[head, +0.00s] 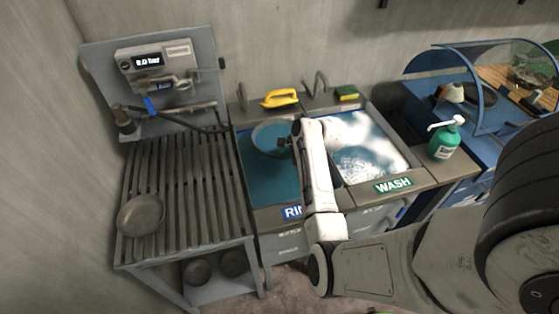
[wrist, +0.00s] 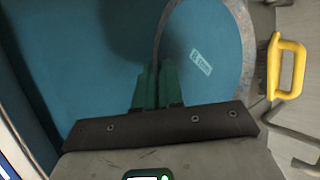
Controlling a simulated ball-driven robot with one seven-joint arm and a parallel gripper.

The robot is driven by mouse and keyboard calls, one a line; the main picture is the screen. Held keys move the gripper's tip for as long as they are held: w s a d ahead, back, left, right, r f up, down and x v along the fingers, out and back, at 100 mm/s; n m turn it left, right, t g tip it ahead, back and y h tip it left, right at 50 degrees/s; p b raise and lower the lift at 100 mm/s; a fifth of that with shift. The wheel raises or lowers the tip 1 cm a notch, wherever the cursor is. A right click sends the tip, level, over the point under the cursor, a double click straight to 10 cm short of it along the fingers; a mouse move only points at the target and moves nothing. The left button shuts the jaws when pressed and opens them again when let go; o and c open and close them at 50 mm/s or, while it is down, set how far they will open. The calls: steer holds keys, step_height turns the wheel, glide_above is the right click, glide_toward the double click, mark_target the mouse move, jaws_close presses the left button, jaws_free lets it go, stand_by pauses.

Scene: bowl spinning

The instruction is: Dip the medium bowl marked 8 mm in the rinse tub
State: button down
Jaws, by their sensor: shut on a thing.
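The medium bowl (head: 268,135) is in the rinse tub (head: 246,197), at its far end, and looks blue-tinted by the water. In the wrist view the bowl (wrist: 205,35) shows a small pale label (wrist: 201,62) that appears to read 8 mm. My gripper (head: 287,143) is at the bowl's right rim in the head view. In the wrist view the green fingers of my gripper (wrist: 155,82) are shut on the rim. The rinse sign is partly hidden behind my arm. How deep the bowl sits is hard to tell.
The foamy wash tub (head: 370,160) adjoins on the right. A yellow-handled tool (head: 279,98) lies on the back ledge, near a faucet (head: 317,84). A green pump bottle (head: 446,138) stands right. A slatted rack (head: 190,185) at left holds another bowl (head: 141,214).

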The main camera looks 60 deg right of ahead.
steer(key=shift+r, duration=2.45)
